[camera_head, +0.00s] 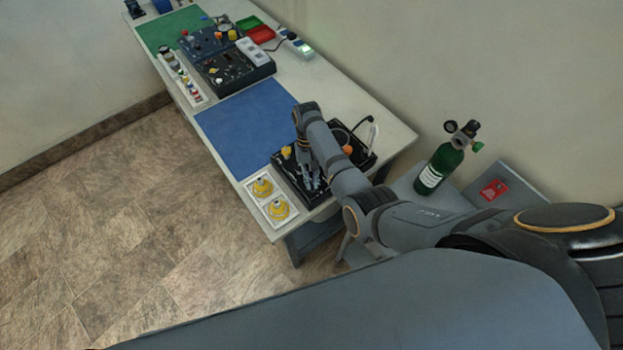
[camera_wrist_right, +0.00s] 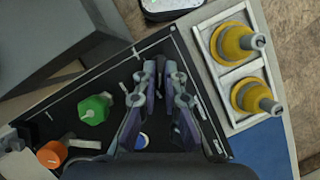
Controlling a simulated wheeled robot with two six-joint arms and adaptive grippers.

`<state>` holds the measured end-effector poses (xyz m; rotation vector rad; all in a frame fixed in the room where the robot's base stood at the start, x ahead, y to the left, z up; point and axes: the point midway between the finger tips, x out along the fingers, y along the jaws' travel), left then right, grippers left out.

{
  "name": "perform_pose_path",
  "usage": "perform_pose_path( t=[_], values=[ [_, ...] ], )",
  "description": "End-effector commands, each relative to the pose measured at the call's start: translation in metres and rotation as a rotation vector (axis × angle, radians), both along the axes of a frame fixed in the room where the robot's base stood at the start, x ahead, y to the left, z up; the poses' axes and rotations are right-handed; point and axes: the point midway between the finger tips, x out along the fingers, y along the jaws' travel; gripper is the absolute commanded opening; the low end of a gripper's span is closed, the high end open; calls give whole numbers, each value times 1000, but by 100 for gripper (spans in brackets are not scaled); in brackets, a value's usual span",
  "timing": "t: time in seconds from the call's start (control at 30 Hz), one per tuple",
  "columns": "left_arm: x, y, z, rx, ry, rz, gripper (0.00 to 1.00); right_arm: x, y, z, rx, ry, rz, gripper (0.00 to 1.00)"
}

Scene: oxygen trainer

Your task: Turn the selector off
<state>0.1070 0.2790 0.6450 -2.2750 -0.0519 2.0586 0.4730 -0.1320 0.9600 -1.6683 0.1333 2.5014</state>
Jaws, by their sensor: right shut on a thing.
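The black trainer panel (camera_head: 283,173) lies at the near end of the table, and its dark face fills the middle of the wrist view (camera_wrist_right: 62,122). My right gripper (camera_head: 311,183) reaches down over this panel. In the wrist view its fingers (camera_wrist_right: 161,68) are close together at the panel, shut on a small part that they almost fully hide. I take this part to be the selector knob; its pointer and setting cannot be seen. A green knob (camera_wrist_right: 95,109) and an orange knob (camera_wrist_right: 52,154) stand apart from the fingers. My left gripper is not in view.
Two yellow fittings (camera_head: 263,187) sit in a white tray beside the panel. A blue mat (camera_head: 243,128) is clear. A green gas cylinder (camera_head: 441,168) stands right of the table. More panels (camera_head: 232,68) and red and green bins (camera_head: 261,34) are farther back.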

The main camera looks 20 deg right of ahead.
Motion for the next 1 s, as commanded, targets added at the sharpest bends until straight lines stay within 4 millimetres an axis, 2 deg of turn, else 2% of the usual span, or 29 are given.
perform_pose_path(
  t=[0.1,0.13,0.3,0.63,1.0],
  values=[
    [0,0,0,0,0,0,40,2,0,2,1,-5,-1,0],
    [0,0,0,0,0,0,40,2,0,2,1,-5,-1,10],
    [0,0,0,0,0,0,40,1,0,1,0,-4,0,32],
    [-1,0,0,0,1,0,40,3,0,5,0,-3,-1,32],
    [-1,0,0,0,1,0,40,27,-4,62,1,-4,-2,32]
  ],
)
